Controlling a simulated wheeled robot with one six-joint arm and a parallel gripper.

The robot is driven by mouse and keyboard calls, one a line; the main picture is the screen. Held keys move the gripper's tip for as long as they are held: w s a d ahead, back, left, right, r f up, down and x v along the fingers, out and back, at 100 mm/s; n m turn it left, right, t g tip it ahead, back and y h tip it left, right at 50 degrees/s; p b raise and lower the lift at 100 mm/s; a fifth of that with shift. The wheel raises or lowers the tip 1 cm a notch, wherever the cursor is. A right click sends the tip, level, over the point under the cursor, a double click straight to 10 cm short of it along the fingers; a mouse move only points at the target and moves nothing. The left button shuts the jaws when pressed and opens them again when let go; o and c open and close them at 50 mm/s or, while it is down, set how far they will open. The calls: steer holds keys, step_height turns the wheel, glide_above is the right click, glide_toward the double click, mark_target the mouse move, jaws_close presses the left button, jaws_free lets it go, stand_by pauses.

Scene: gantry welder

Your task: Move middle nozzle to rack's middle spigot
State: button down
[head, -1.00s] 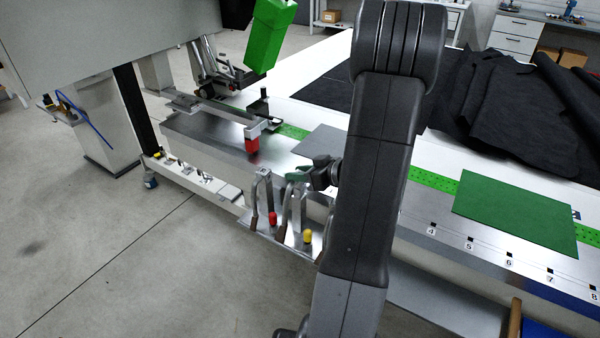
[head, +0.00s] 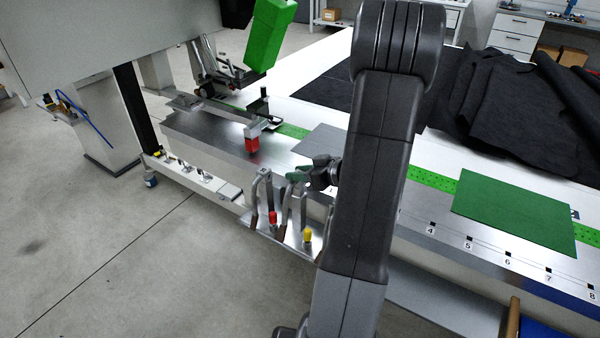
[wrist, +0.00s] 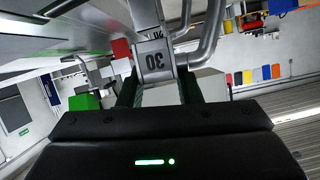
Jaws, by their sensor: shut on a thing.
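In the head view my gripper (head: 299,175) is at the top of the right of two visible bent-tube nozzles, at the table's front edge. The left nozzle (head: 261,200) stands beside it. A red cap (head: 272,218) and a yellow cap (head: 308,235) sit low by them. My arm hides what lies further right, so I cannot tell which spigot is the middle one.
A red block (head: 252,144) hangs from the gantry just left and behind. A lower ledge (head: 200,180) with small coloured parts runs along the left. A green sheet (head: 515,218) lies on the table at right. Grey floor in front is clear.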

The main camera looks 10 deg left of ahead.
steer(key=shift+f, duration=0.4)
steer(key=shift+s+f+b, duration=0.15)
steer(key=shift+f+b, duration=0.15)
steer(key=shift+b, duration=0.1)
steer(key=shift+f, duration=0.3)
steer(key=shift+f+b, duration=0.75)
steer(key=shift+f, duration=0.2)
steer(key=c, duration=0.9)
jaws_free()
steer(key=shift+c, duration=0.2)
steer(key=shift+r, duration=0.1)
steer(key=shift+d, duration=0.15)
steer(key=v, duration=1.3)
steer(key=shift+d+r, duration=0.15)
steer(key=shift+d, duration=0.05)
